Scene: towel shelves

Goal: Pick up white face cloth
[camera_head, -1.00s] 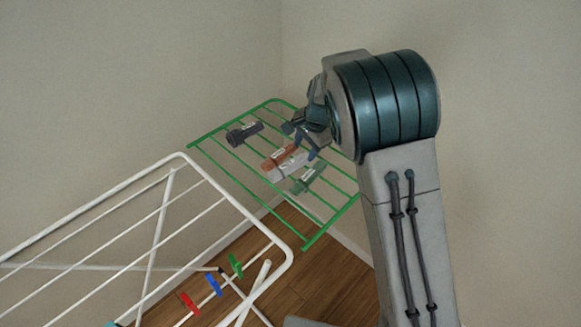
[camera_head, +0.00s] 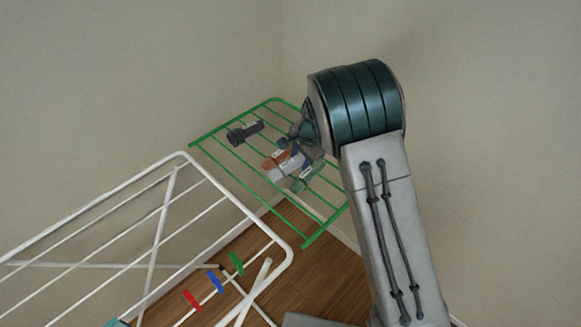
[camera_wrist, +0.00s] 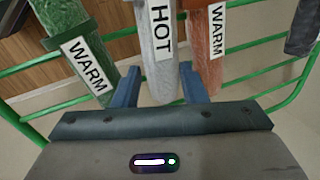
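The white face cloth (camera_wrist: 160,60) is a pale rolled cloth with a "HOT" label, lying across the green rack; it also shows in the head view (camera_head: 284,172), partly hidden by my gripper. My gripper (camera_wrist: 160,84) is open. In the wrist view its two blue fingers stand on either side of the cloth's near end, and I cannot tell whether they touch it. In the head view my gripper (camera_head: 296,156) is low over the rack at the cloths.
A green "WARM" roll (camera_wrist: 82,45) and an orange "WARM" roll (camera_wrist: 205,50) flank the white cloth closely. A dark roll (camera_head: 244,132) lies farther left on the green rack (camera_head: 222,159). A white drying rack (camera_head: 240,210) with coloured pegs stands in front.

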